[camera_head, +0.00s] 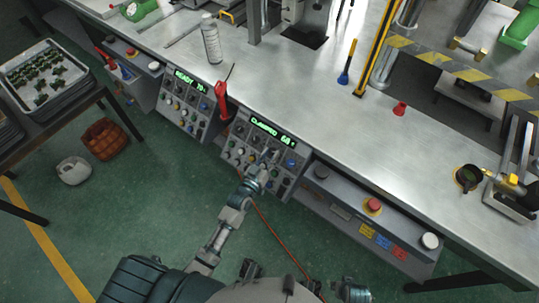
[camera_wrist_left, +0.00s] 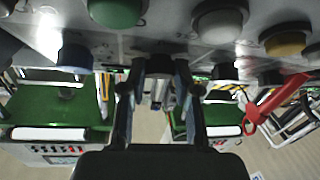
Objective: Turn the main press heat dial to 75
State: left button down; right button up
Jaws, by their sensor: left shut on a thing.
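The right control panel (camera_head: 239,152) on the bench front carries several knobs and buttons under a lit green display (camera_head: 272,133), which seems to read "CLAMPED" and a number near 68. My left gripper (camera_head: 265,167) is at this panel's face, among its knobs. In the left wrist view my left gripper (camera_wrist_left: 160,98) has its fingers shut on a small dark dial, mostly hidden between the fingertips. A green button (camera_wrist_left: 116,10), a white button (camera_wrist_left: 217,20) and a blue knob (camera_wrist_left: 75,54) sit around it.
A second panel (camera_head: 171,101) with a green display stands to the left. A red-handled tool (camera_head: 222,97) hangs between the panels. A red button (camera_head: 373,205) is on the shelf to the right.

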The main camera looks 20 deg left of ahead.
pick_arm(q)
jog(key=shift+r, duration=0.15)
jog(key=c, duration=0.8)
grip_release()
jog(key=shift+a, duration=0.1)
jog(key=shift+c, duration=0.2)
jog(key=v, duration=1.1)
jog(key=shift+s, duration=0.4)
